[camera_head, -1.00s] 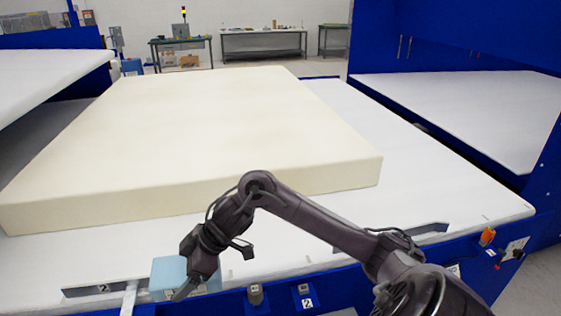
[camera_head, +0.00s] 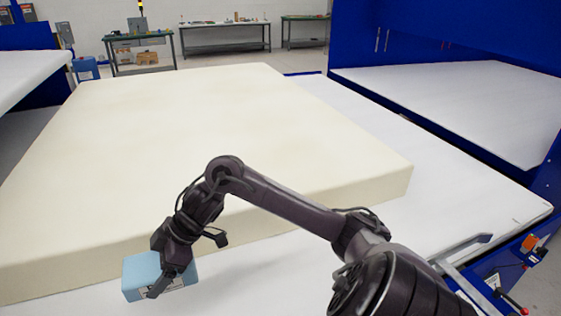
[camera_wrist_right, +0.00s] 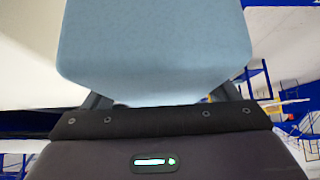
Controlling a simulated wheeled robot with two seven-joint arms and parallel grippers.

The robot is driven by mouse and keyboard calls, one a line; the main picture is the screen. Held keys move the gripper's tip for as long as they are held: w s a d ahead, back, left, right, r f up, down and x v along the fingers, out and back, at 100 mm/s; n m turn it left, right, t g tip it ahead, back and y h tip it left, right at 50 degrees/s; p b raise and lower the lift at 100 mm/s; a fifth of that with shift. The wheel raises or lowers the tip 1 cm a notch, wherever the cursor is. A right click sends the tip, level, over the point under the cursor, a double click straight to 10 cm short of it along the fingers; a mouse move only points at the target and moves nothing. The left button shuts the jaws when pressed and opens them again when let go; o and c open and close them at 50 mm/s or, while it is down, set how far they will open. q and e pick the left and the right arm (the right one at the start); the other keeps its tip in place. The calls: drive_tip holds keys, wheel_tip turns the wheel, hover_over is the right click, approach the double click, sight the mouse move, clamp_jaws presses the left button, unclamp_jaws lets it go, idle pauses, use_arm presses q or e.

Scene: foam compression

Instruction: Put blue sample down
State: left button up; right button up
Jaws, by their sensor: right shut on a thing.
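The blue sample (camera_head: 140,270) is a light blue foam block at the lower left of the head view. It carries a pale label on its front. My right gripper (camera_head: 165,277) is shut on it. The sample (camera_wrist_right: 155,45) fills the upper middle of the right wrist view, between the fingers. The block shows over the white table (camera_head: 250,285), in front of the big foam slab; I cannot tell whether it touches the table. My left gripper is not in view.
A large cream foam slab (camera_head: 220,120) covers most of the white table, with a bare strip in front and at right. Blue machine frames (camera_head: 450,35) stand at the right, with another white table (camera_head: 450,100). An orange switch (camera_head: 530,243) sits at the right front edge.

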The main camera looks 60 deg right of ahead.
drive_tip(key=shift+r, duration=0.15)
drive_tip(key=shift+s+a+r, duration=0.1)
drive_tip(key=shift+s, duration=0.7)
wheel_tip(320, 180, down, 3)
drive_tip(key=shift+s, duration=0.15)
drive_tip(key=f, duration=0.8)
drive_tip(key=f+p, duration=0.1)
drive_tip(key=f, duration=0.3)
drive_tip(key=shift+w, duration=0.3)
drive_tip(key=shift+f, duration=0.7)
wheel_tip(320, 180, down, 2)
drive_tip(key=shift+f, duration=0.7)
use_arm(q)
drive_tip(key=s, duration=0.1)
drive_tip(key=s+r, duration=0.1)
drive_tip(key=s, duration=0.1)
